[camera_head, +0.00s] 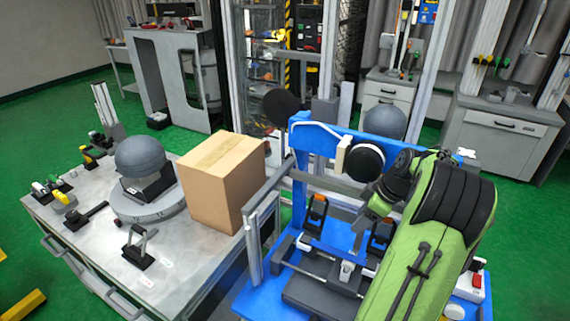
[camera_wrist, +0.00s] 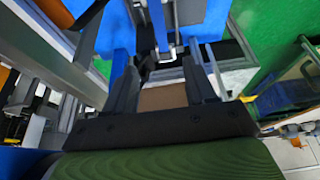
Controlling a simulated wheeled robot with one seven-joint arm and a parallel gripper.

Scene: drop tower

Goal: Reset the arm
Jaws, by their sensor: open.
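My green and black arm (camera_head: 440,225) reaches in from the lower right of the head view and bends over the blue frame (camera_head: 330,135). My gripper shows in the wrist view (camera_wrist: 160,68), with its two dark fingers apart. No object is clearly held between them. A tan patch (camera_wrist: 162,97) shows between the fingers; I cannot tell what it is. In the head view my gripper is mostly hidden by the arm. Blue and metal parts of the rig lie beyond the fingertips in the wrist view.
A metal table (camera_head: 90,245) on the left bears a cardboard box (camera_head: 222,180), a grey dome (camera_head: 140,157) on a round base, and several small tools. Metal posts and orange-black clamps (camera_head: 317,210) stand close to my arm. Open green floor (camera_head: 50,120) lies at the back left.

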